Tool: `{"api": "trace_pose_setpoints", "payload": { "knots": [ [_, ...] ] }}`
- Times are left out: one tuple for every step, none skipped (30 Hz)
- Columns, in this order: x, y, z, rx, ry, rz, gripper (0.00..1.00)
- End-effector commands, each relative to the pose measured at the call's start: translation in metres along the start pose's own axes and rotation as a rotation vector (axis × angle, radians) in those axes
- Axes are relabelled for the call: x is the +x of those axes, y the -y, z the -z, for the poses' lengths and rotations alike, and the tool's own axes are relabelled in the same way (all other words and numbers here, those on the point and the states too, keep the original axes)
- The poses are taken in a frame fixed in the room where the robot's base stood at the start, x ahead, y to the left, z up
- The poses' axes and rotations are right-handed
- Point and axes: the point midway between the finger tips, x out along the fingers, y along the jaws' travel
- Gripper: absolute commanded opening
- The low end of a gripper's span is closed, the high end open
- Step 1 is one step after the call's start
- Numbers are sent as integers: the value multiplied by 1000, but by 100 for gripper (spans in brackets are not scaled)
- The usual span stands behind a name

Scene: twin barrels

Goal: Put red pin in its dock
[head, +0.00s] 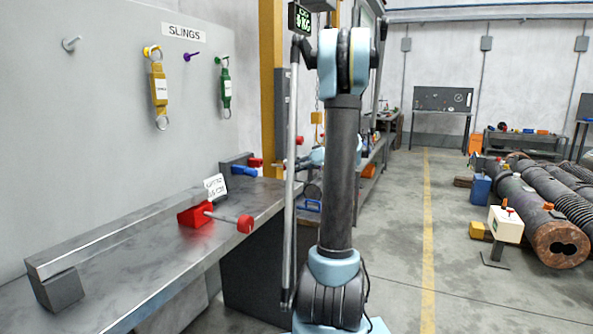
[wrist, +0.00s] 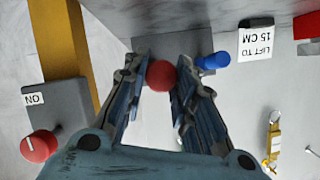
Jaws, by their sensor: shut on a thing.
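My gripper (wrist: 161,62) has its two dark fingers on either side of a round red knob, the end of the red pin (wrist: 161,76), and is shut on it. The pin's shaft is hidden behind the knob. In the head view a small red piece (head: 255,162), which looks like this pin, shows beside a grey block (head: 236,158) at the bench's far end. My gripper (head: 285,164) there is partly hidden by my arm. A blue pin (wrist: 213,62) lies just right of the red pin; it also shows in the head view (head: 243,171). I cannot tell how deep the red pin sits.
A red block (head: 195,215) with a rod and red knob stands on the metal bench (head: 130,270), near a white "LIFT TO 15 CM" sign (wrist: 258,40). A yellow post (wrist: 62,40) and an "ON" switch with red knob (wrist: 39,146) stand left of my fingers.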

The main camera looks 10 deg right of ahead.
Motion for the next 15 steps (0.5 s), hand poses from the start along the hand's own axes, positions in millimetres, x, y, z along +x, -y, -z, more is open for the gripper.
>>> {"api": "trace_pose_setpoints", "payload": {
  "knots": [
    [4,0,2,-1,0,1,0],
    [7,0,3,-1,0,2,0],
    [10,1,4,-1,1,2,0],
    [12,1,5,-1,1,2,0],
    [14,1,6,0,1,2,0],
    [17,0,8,0,1,2,0],
    [19,0,9,0,1,1,0],
    [21,0,10,0,1,1,0],
    [24,0,11,0,1,2,0],
    [26,1,12,0,1,2,0],
    [28,1,13,0,1,2,0],
    [30,1,14,0,1,2,0],
    [31,1,14,0,1,1,0],
    [33,1,15,0,0,1,0],
    [34,1,16,0,0,1,0]
  ]
}}
